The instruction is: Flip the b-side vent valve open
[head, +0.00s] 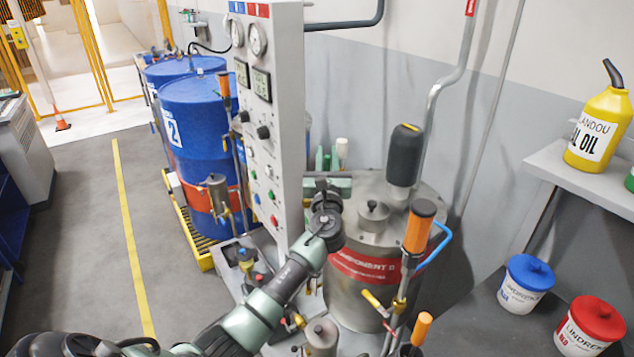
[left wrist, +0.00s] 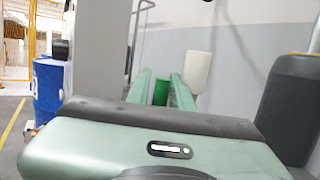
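The steel tank with the red "COMPONENT B" band (head: 365,268) stands right of the grey control panel (head: 277,130) in the head view. A yellow lever (head: 374,302) shows on piping at the tank's front. I cannot tell for sure which handle is the vent valve. My left gripper (head: 327,158) is behind the panel's right edge, above the tank's back left, its green fingers apart. In the left wrist view the left gripper (left wrist: 158,76) is open, with nothing held; a green object (left wrist: 161,92) and a white one (left wrist: 197,72) show beyond. My right gripper is out of view.
An orange-topped cylinder (head: 420,225) stands at the tank's front right, and a dark motor-like cylinder (head: 404,155) above its lid. Blue drums (head: 195,125) stand left. A right shelf holds a yellow oil jug (head: 600,125); blue (head: 525,285) and red (head: 590,325) pails sit below.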

